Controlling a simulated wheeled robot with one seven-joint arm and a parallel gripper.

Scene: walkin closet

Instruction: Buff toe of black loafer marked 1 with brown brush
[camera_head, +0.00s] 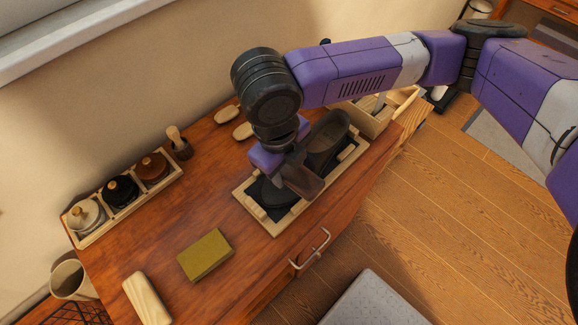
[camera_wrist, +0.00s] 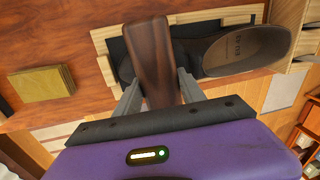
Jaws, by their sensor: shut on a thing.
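My gripper (camera_head: 288,172) is shut on a brown wooden brush (camera_wrist: 150,60); the brush also shows in the head view (camera_head: 303,182). A dark loafer (camera_head: 326,142) lies in a light wooden tray (camera_head: 273,228) with a black lining on the dresser. In the wrist view the loafer (camera_wrist: 246,50) shows its inside and a printed insole, just right of the brush. The brush is over the left part of the tray and hides part of the shoe there. I cannot tell whether its bristles touch the loafer. No number mark is readable.
An olive block (camera_head: 205,255) and a pale wooden brush (camera_head: 147,298) lie left of the tray. A rack (camera_head: 88,236) of lidded jars and a small dauber (camera_head: 178,143) stand along the wall. A wooden box (camera_head: 368,122) stands beyond the tray.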

